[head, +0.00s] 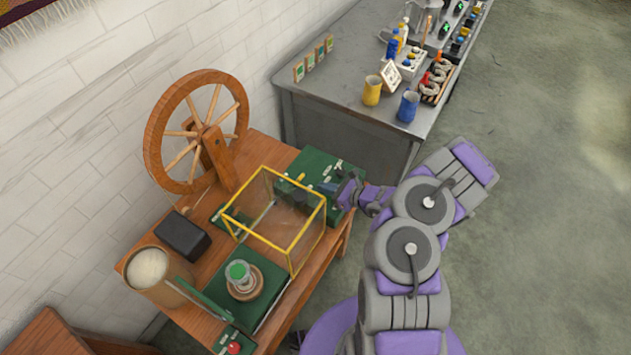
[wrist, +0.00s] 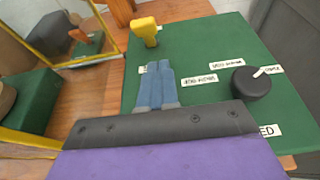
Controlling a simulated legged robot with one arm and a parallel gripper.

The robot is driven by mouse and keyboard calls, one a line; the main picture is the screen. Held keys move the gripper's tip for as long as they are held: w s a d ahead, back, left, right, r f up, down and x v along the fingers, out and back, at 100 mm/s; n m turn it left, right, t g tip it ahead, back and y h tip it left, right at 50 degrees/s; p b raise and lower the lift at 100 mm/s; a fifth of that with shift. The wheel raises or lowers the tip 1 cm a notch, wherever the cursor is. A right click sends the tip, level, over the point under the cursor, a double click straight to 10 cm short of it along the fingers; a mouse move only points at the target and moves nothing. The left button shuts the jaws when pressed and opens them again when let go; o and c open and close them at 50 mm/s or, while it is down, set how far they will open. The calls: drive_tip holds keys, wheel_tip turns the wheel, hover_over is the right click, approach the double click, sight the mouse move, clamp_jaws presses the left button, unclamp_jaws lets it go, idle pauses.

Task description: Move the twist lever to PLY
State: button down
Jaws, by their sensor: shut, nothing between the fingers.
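A green control panel (wrist: 215,97) lies under my gripper in the wrist view; in the head view the panel (head: 310,165) is at the right end of the wooden bench. A yellow-handled lever (wrist: 146,32) stands on it, near its far left edge. It looks like the twist lever, but the small labels are too blurred to confirm this or its setting. My gripper (wrist: 155,70) is shut and empty, its blue-grey fingertips just short of the yellow handle. Contact is not visible. The gripper (head: 330,187) also shows over the panel in the head view.
A black knob (wrist: 251,82) sits right of my fingers. A clear yellow-edged box (head: 256,233) stands close left of the panel. A wooden spinning wheel (head: 153,135) stands behind. A grey table (head: 330,95) with jugs is beyond. Open floor lies right.

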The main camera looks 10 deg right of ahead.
sight(314, 190)
drive_tip(key=w+a, duration=0.1)
drive_tip(key=w+a+r, duration=0.1)
drive_tip(key=a, duration=0.1)
drive_tip(key=shift+w+a+r+b, duration=0.3)
drive_tip(key=shift+w+b, duration=0.1)
drive_tip(key=shift+d, duration=0.15)
drive_tip(key=shift+d, duration=0.15)
